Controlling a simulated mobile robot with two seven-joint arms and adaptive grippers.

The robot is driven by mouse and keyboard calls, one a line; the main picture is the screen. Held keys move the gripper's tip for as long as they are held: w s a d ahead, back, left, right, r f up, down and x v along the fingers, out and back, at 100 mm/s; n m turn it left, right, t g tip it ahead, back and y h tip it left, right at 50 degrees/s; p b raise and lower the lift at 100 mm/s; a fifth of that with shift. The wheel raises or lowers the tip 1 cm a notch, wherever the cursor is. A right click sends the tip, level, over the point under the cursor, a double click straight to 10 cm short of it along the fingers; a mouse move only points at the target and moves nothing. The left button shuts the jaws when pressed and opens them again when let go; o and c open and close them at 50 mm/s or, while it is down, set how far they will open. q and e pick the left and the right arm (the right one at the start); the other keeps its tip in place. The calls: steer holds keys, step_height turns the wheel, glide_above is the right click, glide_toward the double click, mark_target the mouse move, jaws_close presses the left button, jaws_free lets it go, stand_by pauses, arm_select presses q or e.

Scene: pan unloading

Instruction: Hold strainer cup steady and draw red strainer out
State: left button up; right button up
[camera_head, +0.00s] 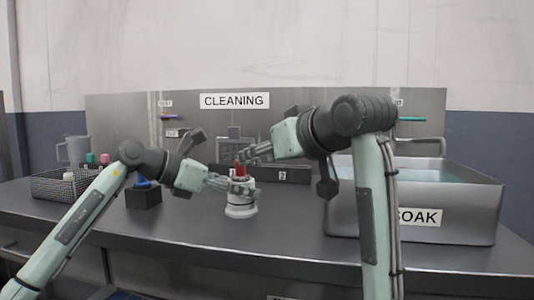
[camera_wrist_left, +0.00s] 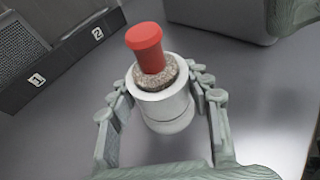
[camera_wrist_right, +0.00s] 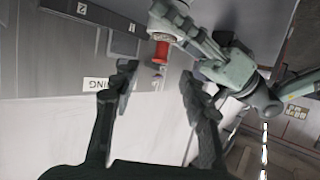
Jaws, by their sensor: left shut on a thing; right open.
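The strainer cup (camera_head: 240,211) is a white round cup standing upright on the dark counter. The red strainer (camera_wrist_left: 146,45) sits in its top, with a red handle sticking up and a speckled grey-brown collar at the cup's mouth. My left gripper (camera_head: 243,188) is shut around the cup's upper body, with fingers on both sides in the left wrist view (camera_wrist_left: 160,98). My right gripper (camera_head: 262,152) is open near the red handle. In the right wrist view the red handle (camera_wrist_right: 161,52) lies beyond the open fingertips (camera_wrist_right: 157,72), with nothing between them.
A SOAK basin (camera_head: 470,205) of liquid stands at the right. Bins labelled 1 and 2 (camera_head: 295,174) stand behind the cup. The counter in front is clear.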

mark_target(241, 172)
steer(key=x, duration=0.9)
steer(key=shift+w+a+f, duration=0.1)
steer(key=shift+w, duration=0.15)
jaws_close()
